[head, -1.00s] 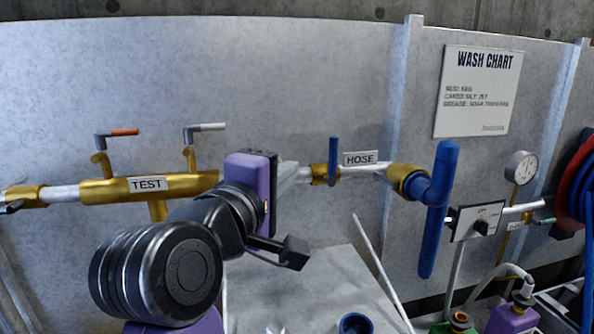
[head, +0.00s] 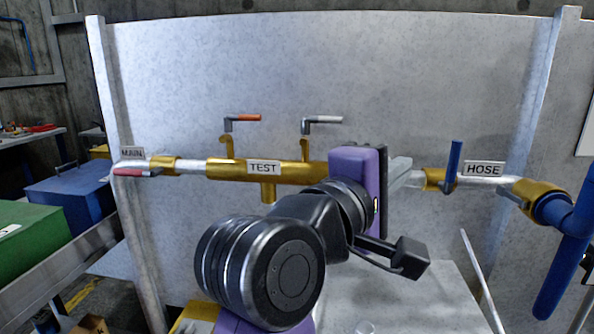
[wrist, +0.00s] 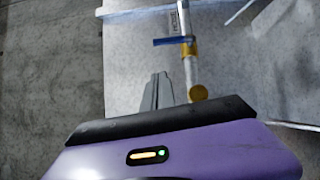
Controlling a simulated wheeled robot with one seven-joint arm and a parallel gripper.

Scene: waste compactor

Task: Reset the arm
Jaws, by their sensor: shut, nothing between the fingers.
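My arm reaches from the bottom middle of the head view toward the pipe wall, with a purple hand at its end. The grey fingers of my gripper (head: 402,170) are closed together and hold nothing. In the head view they overlap the pipe between the TEST label (head: 263,167) and the blue-handled valve (head: 453,167), partly hidden by the hand. In the wrist view my gripper (wrist: 157,92) shows beside the pipe (wrist: 190,68); I cannot tell whether it touches.
A red-handled MAIN valve (head: 135,172) is at the left end of the pipe. A blue hose nozzle (head: 570,245) hangs at the right. Green (head: 40,240) and blue (head: 75,200) bins stand at the left. A light tabletop (head: 400,305) lies below the arm.

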